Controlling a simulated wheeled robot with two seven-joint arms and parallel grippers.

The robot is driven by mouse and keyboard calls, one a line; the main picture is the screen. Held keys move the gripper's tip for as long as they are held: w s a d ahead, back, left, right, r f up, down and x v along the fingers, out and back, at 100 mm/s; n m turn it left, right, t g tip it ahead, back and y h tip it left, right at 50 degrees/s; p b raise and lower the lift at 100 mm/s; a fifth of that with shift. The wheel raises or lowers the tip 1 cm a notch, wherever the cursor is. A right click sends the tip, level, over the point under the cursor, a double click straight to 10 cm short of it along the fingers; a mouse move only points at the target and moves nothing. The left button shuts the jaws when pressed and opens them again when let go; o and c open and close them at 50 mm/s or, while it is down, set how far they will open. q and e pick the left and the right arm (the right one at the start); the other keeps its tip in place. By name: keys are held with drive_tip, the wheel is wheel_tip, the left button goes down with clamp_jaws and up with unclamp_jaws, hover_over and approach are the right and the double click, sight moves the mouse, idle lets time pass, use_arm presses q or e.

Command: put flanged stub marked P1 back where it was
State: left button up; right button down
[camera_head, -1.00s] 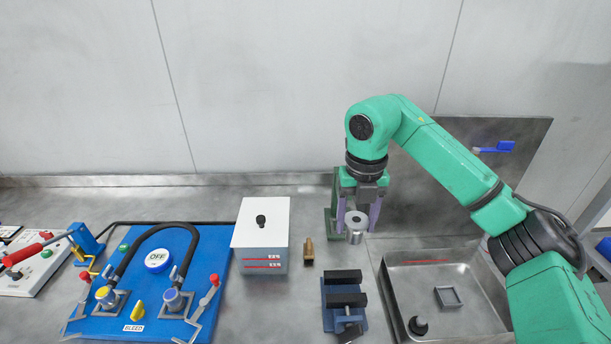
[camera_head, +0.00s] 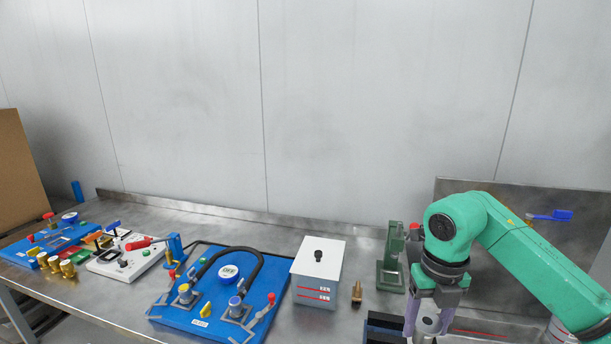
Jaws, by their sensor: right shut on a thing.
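A grey metal flanged stub (camera_head: 427,324) is between the fingers of my right gripper (camera_head: 428,312), at the lower right of the head view. The gripper points down and is shut on the stub. The stub's lower part is cut off by the picture's bottom edge, and no P1 mark is legible on it. My left gripper is not in view.
A green stand (camera_head: 391,268) is behind and left of my right gripper. A dark vise-like block (camera_head: 384,326) is just left of it. A white-lidded box (camera_head: 319,262), a small brass part (camera_head: 357,292) and a blue hose board (camera_head: 190,318) lie further left.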

sight(420, 332)
drive_tip(key=f+n, duration=0.2)
drive_tip(key=n, duration=0.1)
drive_tip(key=f+n, duration=0.1)
drive_tip(key=shift+w+a+f, duration=0.2)
drive_tip(key=shift+w, duration=0.15)
use_arm(q)
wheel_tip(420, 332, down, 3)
drive_tip(key=b, duration=0.3)
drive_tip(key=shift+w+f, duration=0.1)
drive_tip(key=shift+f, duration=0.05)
use_arm(e)
drive_tip(key=s+a+f+n, duration=0.2)
drive_tip(key=f+n, duration=0.6)
drive_tip(key=n, duration=0.8)
drive_tip(key=s+a+f+n, duration=0.2)
drive_tip(key=s+f+n, duration=0.3)
drive_tip(key=n, duration=1.1)
wheel_tip(420, 332, down, 4)
drive_tip(key=shift+s+a+r, duration=0.2)
drive_tip(key=shift+s+r, duration=0.05)
drive_tip(key=shift+s, duration=0.15)
drive_tip(key=shift+d, duration=0.1)
